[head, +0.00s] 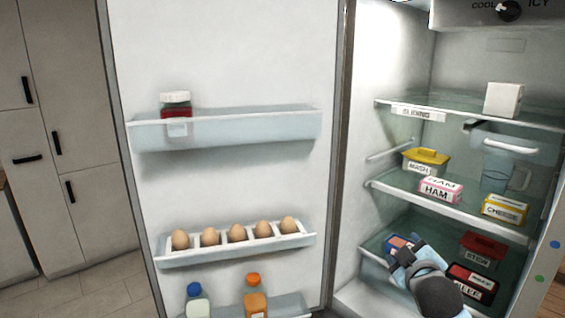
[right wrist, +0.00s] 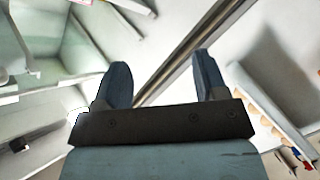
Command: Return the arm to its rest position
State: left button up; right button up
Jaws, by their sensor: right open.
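My right gripper (head: 406,252) is in the lower right of the head view, in front of the fridge's bottom shelf (head: 372,248). In the right wrist view the two fingers of my right gripper (right wrist: 162,75) are spread apart with nothing between them. My left gripper is in neither view.
The open fridge door (head: 235,60) fills the left, with a jar (head: 176,112), several eggs (head: 237,233) and bottles (head: 256,296). Inside stand a yellow-lidded tub (head: 427,160), ham (head: 440,189), cheese (head: 504,209) and a red-lidded box (head: 482,248). Cabinets (head: 70,130) are far left.

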jog(key=s+a+f+m+g+y, duration=0.1)
jog(key=s+a+f, duration=0.1)
jog(key=s+f, duration=0.5)
jog(key=s+a+f+m+g+y, duration=0.1)
jog(key=s+f, duration=0.6)
jog(key=f, duration=0.8)
jog(key=shift+a+f+g+y, duration=0.4)
jog(key=shift+a+y, duration=0.1)
jog(key=shift+a, duration=0.25)
jog(key=s+a+f+m, duration=0.1)
jog(key=s+f, duration=0.2)
jog(key=s, duration=0.2)
jog(key=s+a+f+m+g+y, duration=0.1)
jog(key=s+f, duration=0.3)
jog(key=s, duration=0.2)
jog(key=s+a+f+m+g, duration=0.1)
jog(key=s+f, duration=0.3)
jog(key=s, duration=0.2)
jog(key=shift+s+f, duration=0.1)
jog(key=shift+s, duration=0.05)
jog(key=shift+c, duration=0.7)
jog(key=shift+s+f+m+y, duration=0.15)
jog(key=shift+s+m+y, duration=0.15)
jog(key=shift+s, duration=0.05)
jog(key=c, duration=0.3)
jog(key=shift+a, duration=0.15)
